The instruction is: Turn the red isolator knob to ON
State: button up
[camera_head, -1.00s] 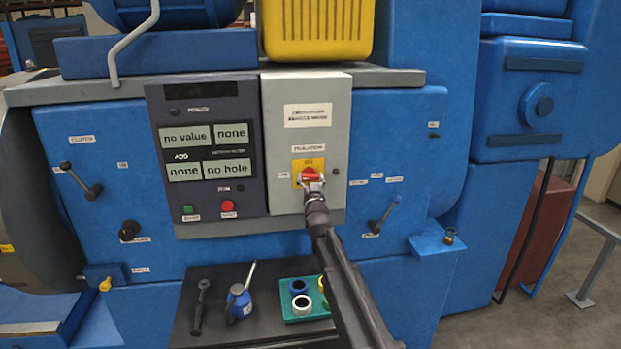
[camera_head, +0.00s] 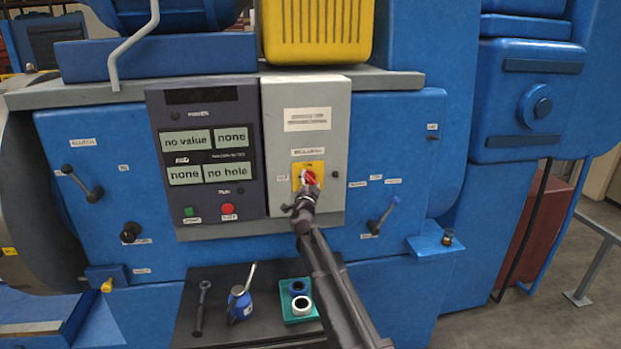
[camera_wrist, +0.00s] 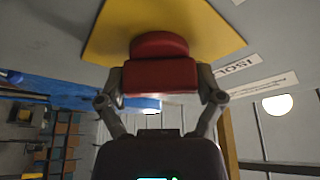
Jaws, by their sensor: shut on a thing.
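The red isolator knob (camera_head: 311,178) sits on a yellow plate (camera_head: 298,169) on the grey switch panel (camera_head: 306,102). My gripper (camera_head: 306,186) reaches up to it from below and covers part of it in the head view. In the wrist view the red knob (camera_wrist: 160,72) stands between the two fingers of my gripper (camera_wrist: 161,86), with a finger against each side. My gripper is shut on the knob. The yellow plate (camera_wrist: 205,35) looks tilted in this view. The lettering on the plate is too small to read.
A dark display panel (camera_head: 207,103) with a green button (camera_head: 189,212) and a red button (camera_head: 227,209) is just left. A blue-handled lever (camera_head: 384,214) stands to the right. Below, a dark shelf (camera_head: 222,336) holds a blue bottle (camera_head: 239,302) and a green tray (camera_head: 288,317).

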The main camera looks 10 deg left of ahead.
jog(key=m+g+p, duration=0.1)
jog(key=m, duration=0.1)
jog(key=m+h+p, duration=0.1)
jog(key=m, duration=0.2)
jog(key=shift+r+g+h, duration=0.2)
jog(key=shift+g+h, duration=0.1)
jog(key=shift+g, duration=0.1)
jog(key=shift+f+m+g+p, duration=0.2)
jog(key=shift+m+g+p, duration=0.4)
jog(key=shift+m+p, duration=0.85)
jog(key=shift+m+b, duration=0.35)
jog(key=shift+m, duration=0.2)
jog(key=o, duration=0.9)
jog(key=shift+c, duration=0.2)
jog(key=shift+s, duration=0.1)
jog(key=s+a, duration=0.1)
jog(key=s, duration=1)
jog(key=shift+s+a, duration=0.15)
jog(key=shift+s, duration=0.2)
jog(key=shift+f, duration=0.15)
